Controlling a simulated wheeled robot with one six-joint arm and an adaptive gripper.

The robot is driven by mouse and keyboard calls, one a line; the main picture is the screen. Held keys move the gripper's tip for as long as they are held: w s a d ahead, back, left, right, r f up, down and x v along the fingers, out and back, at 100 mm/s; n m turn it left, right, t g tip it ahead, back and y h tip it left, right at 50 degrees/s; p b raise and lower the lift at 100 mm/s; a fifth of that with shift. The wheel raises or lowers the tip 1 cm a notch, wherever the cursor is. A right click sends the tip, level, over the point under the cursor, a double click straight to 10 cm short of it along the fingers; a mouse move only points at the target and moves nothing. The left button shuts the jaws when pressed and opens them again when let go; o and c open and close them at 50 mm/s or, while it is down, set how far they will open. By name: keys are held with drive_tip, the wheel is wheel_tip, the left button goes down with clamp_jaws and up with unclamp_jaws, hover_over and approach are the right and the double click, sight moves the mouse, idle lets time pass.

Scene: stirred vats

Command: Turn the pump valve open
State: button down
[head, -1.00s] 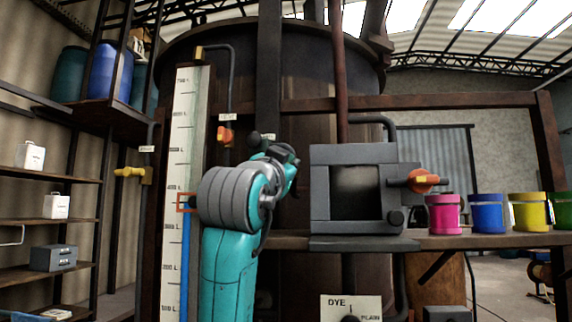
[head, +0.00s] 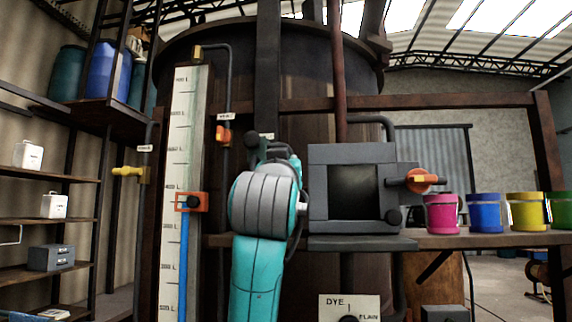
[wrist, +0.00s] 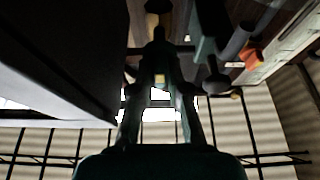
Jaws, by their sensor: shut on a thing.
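My gripper (head: 270,150) is in front of the vat, mostly hidden behind my own arm in the head view. In the wrist view its fingers (wrist: 158,42) come together at the top, around a small, dark part. A brass-coloured fitting (wrist: 155,15) shows just beyond the fingertips. The picture is dark, but the held part appears to be the handle of the pump valve. In the head view that valve is hidden behind my gripper, under a small white label (head: 267,136) that I cannot read. How far the handle is turned is not visible.
A sight gauge (head: 178,130) with a blue column and an orange marker (head: 190,202) stands left of my arm. An orange valve (head: 223,134), a yellow valve (head: 128,171) and a grey box (head: 353,155) with an orange handle (head: 420,180) are around. Several paint pots (head: 487,213) stand right.

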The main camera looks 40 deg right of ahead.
drive_tip(key=c, duration=1.1)
unclamp_jaws()
drive_tip(key=shift+w, duration=0.1)
drive_tip(key=shift+c, duration=0.2)
drive_tip(key=v, duration=1.2)
